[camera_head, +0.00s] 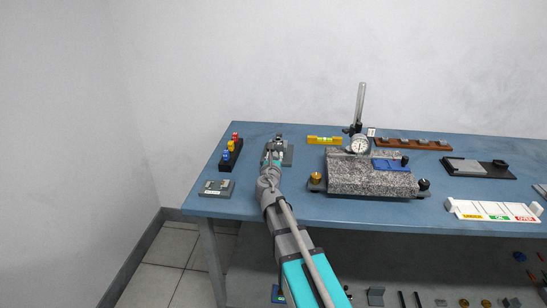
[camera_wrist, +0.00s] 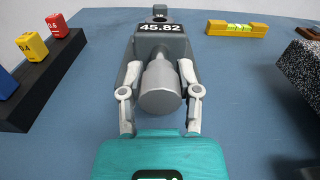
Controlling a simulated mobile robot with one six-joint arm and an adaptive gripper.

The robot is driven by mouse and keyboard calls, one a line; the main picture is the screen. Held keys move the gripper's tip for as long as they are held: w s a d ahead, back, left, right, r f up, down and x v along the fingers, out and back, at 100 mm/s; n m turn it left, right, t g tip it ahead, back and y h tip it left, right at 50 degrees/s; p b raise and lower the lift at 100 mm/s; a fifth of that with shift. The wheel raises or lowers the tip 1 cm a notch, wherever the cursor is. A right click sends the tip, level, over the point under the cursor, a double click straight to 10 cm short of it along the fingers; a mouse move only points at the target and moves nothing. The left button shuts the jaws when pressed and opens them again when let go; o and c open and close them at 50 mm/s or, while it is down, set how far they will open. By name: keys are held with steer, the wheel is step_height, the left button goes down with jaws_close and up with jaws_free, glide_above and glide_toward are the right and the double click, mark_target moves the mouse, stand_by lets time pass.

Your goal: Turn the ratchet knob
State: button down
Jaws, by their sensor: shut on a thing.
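The ratchet knob (camera_wrist: 160,88) is a grey cylinder at the near end of a dark grey device with a display reading 45.82 (camera_wrist: 159,27) in the wrist view. My gripper (camera_wrist: 160,80) has one finger on each side of the knob and is shut on it. In the head view my gripper (camera_head: 272,160) reaches the same device (camera_head: 286,150) at the left part of the blue table. The knob itself is too small and covered to make out there.
A black block (camera_head: 228,162) with red, yellow and blue pieces stands left of the device. A small grey plate (camera_head: 217,188) lies at the front left. A yellow level (camera_head: 325,140) and a granite plate (camera_head: 350,182) with a dial gauge (camera_head: 358,144) are to the right.

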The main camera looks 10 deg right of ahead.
steer(key=m, duration=0.6)
steer(key=shift+a, duration=0.1)
steer(key=m, duration=0.5)
steer(key=shift+m, duration=0.4)
steer(key=m, duration=1)
steer(key=shift+m, duration=0.4)
steer(key=shift+c, duration=1.5)
jaws_free()
